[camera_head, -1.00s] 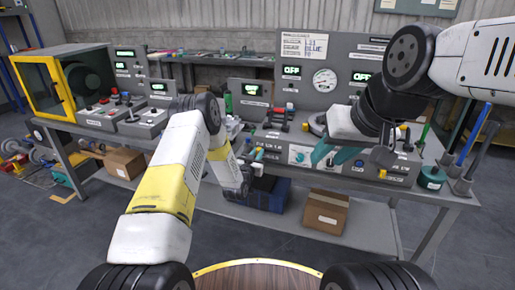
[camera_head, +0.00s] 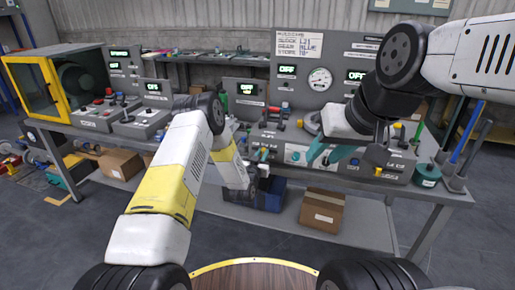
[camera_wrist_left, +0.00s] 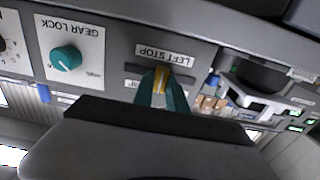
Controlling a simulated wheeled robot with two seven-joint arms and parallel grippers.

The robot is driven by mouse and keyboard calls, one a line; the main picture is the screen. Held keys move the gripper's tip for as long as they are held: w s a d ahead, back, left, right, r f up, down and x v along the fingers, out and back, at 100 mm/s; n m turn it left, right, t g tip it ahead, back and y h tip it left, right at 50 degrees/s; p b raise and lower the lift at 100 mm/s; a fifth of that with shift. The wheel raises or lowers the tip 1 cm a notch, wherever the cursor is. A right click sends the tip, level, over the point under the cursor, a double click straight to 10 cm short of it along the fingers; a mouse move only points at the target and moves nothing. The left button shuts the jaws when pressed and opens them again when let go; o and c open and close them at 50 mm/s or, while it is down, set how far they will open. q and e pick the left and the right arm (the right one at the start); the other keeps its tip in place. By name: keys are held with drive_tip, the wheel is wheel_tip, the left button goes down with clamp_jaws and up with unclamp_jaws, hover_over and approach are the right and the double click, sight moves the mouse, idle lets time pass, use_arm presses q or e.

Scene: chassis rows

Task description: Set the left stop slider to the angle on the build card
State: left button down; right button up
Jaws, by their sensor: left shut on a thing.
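In the left wrist view, the left stop slider (camera_wrist_left: 161,74) is a yellow knob in a dark slot under the LEFT STOP label (camera_wrist_left: 163,54), which appears upside down. My left gripper (camera_wrist_left: 161,86) is shut on it, one teal finger on each side. The scale is too hidden to read the slider's angle. In the head view, the build card (camera_head: 300,44) hangs on the back panel; its small bottom line seems to read STOPS 70. My right gripper (camera_head: 330,154) is in front of the bench panel, teal fingers apart and empty.
A teal gear lock knob (camera_wrist_left: 66,58) is beside the slider on the same panel. A gauge (camera_head: 320,79) and several OFF displays stand on the bench. A cardboard box (camera_head: 323,209) and a blue bin (camera_head: 270,193) are on the lower shelf.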

use_arm(q)
drive_tip(key=c, duration=1.3)
unclamp_jaws()
drive_tip(key=v, duration=0.7)
drive_tip(key=shift+s+a, duration=0.15)
drive_tip(key=shift+s, duration=0.2)
